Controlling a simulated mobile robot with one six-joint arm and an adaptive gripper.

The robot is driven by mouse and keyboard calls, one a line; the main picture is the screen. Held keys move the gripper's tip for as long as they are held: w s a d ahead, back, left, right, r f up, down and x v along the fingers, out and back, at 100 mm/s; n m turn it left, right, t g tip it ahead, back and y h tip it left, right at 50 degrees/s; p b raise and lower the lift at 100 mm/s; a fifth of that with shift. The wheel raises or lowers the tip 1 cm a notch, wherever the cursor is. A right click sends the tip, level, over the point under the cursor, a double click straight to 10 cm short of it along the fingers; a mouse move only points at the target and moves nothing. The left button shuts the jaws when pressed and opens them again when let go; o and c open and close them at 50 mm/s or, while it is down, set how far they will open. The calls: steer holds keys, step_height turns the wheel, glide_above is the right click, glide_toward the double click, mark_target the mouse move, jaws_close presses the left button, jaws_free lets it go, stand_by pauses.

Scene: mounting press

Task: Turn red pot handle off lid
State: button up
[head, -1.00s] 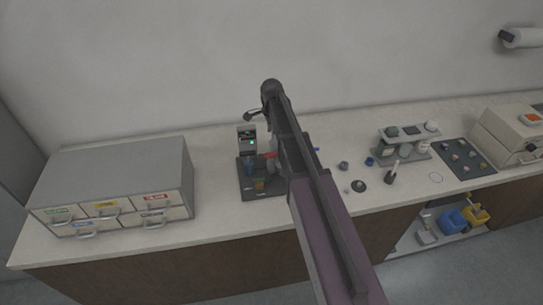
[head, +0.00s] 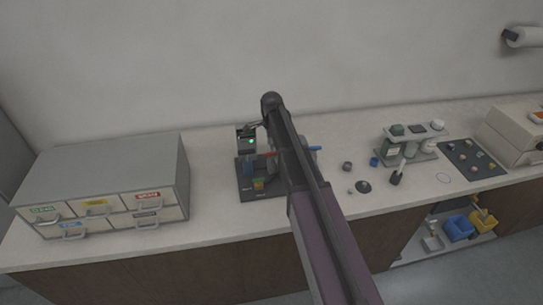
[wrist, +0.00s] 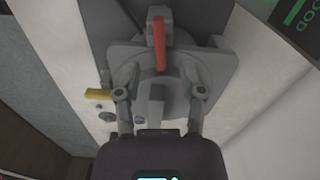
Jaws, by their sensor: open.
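The red pot handle (wrist: 160,45) is a straight bar, seen in the wrist view over the round grey lid (wrist: 178,72) of the press. In the head view a bit of the red handle (head: 270,154) shows just left of my arm. My gripper (wrist: 161,93) is open and empty, its two fingers spread on either side of the grey round part. The red handle lies beyond the fingertips, between their lines. I cannot tell whether the fingers touch the grey part. My arm hides most of the press in the head view.
A small box with a green light (head: 247,140) stands behind the dark base (head: 250,190). A blue bar (head: 315,149) sticks out right of my arm. A yellow piece (wrist: 98,94) is beside the left finger. A drawer cabinet (head: 100,170) stands left; small parts and a rack stand right.

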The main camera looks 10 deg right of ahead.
mark_target(271, 153)
steer(key=shift+f+b, duration=1.6)
steer(key=shift+f, duration=0.3)
steer(key=shift+c, duration=0.2)
jaws_close()
